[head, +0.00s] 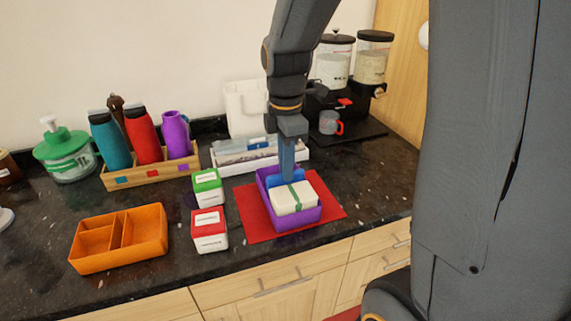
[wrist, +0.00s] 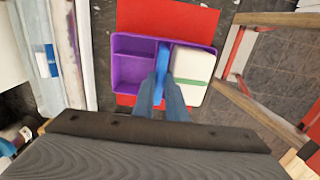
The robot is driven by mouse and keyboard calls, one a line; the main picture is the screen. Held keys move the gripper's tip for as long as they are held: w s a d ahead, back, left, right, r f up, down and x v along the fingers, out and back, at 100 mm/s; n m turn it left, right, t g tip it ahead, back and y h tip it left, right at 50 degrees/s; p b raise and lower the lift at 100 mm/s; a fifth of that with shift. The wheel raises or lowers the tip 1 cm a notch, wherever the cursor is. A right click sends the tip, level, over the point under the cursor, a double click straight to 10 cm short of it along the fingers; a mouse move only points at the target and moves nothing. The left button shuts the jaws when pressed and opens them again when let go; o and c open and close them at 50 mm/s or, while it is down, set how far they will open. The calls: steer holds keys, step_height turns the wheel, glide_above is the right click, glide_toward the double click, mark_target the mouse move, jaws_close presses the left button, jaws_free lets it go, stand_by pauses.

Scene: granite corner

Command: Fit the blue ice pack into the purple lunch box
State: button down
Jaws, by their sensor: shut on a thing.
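The purple lunch box (head: 291,223) sits on a red mat, and it also shows in the wrist view (wrist: 128,88). A cream block with a green band (head: 294,198) fills one end of it; in the wrist view the block (wrist: 192,65) is at the right. My gripper (head: 287,174) points down into the box and is shut on the blue ice pack (wrist: 164,55). The ice pack stands on edge between the block and the divider of the two left compartments, which look empty. My fingers hide its near part, and I cannot tell whether it touches the floor.
The red mat (head: 333,205) lies under the box. A green-lidded box (head: 208,188) and a red-lidded box (head: 209,230) stand left of it. An orange divided box (head: 119,238) is farther left. A white tray (head: 243,160) and bottle rack (head: 152,175) stand behind.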

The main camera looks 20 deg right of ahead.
steer(key=c, duration=1.8)
jaws_free()
steer(key=shift+f, duration=0.1)
steer(key=shift+o, duration=0.2)
step_height(320, 180, up, 12)
steer(key=b, duration=0.2)
